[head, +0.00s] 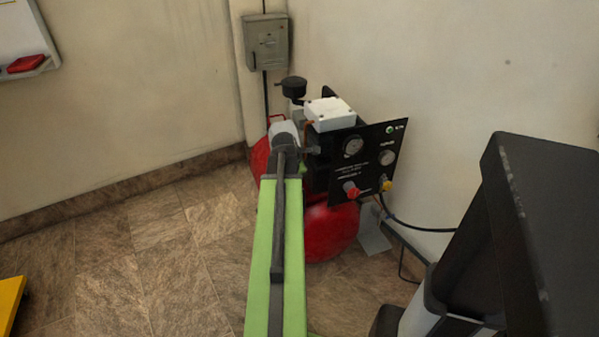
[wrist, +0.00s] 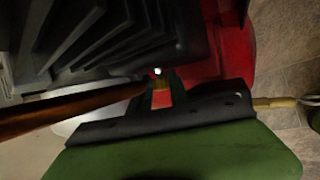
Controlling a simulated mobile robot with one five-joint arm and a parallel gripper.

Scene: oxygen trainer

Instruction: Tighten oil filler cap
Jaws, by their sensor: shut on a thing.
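The cap sits close beside the black finned compressor body (wrist: 110,40). How tightly it is seated cannot be seen. In the head view, my green arm reaches to the compressor, and its end hides the fingers and the cap.
A brown pipe (wrist: 70,108) passes left of the fingers. The red tank (head: 330,232) lies below the compressor. A black gauge panel (head: 368,162) with red and yellow knobs stands right of my arm. A grey wall box (head: 266,42) hangs behind.

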